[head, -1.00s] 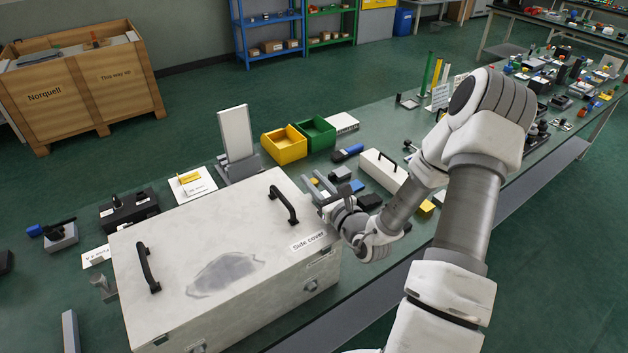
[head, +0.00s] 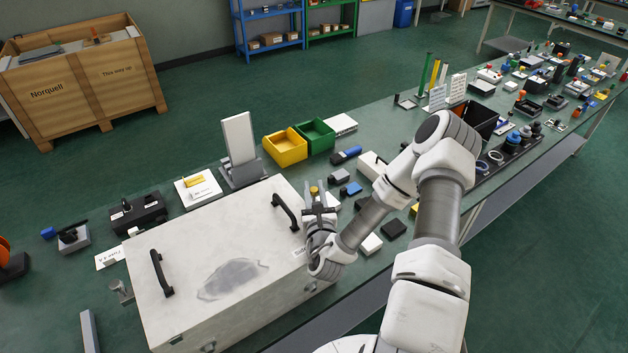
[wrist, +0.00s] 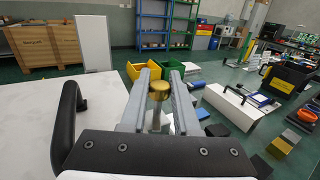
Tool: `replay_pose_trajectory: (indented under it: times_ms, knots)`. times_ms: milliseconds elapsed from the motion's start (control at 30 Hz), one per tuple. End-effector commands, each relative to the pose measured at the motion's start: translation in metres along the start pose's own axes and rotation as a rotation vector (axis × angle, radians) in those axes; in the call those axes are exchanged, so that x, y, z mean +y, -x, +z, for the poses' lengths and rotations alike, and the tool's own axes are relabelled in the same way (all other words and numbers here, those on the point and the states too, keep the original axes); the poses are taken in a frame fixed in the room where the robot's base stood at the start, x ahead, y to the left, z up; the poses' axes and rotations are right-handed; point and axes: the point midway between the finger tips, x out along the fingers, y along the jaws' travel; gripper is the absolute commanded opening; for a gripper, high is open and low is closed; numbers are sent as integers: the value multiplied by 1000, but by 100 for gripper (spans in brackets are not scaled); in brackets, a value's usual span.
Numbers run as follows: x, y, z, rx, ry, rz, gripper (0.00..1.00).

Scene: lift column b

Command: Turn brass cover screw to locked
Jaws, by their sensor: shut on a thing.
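The brass cover screw (wrist: 159,90) has a round gold head on a paler shaft. In the wrist view it sits between the two grey fingers of my gripper (wrist: 160,85), which is shut on it. In the head view the screw (head: 314,190) is a small gold spot between the fingertips (head: 319,192), just beyond the right end of the pale case (head: 215,240). The case has two black handles and a label, "Side cover" in the earlier view, now mostly hidden by my gripper. I see no locked mark, and the screw's turn cannot be told.
One black handle (head: 286,212) stands close left of my gripper. Yellow (head: 285,148) and green (head: 314,134) bins stand behind on the bench. Small blocks (head: 371,243) and a white box (head: 372,166) crowd the right side. A wooden crate (head: 85,85) is far left.

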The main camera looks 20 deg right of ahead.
Motion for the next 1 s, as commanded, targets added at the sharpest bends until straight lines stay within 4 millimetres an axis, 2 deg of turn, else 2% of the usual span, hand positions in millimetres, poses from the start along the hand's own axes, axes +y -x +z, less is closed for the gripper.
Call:
replay_pose_trajectory:
  times_ms: [833,867,1000]
  knots:
    - [0,0,0,-1,1,-57,0]
    - [0,0,0,-1,1,-57,33]
    - [0,0,0,-1,1,-56,58]
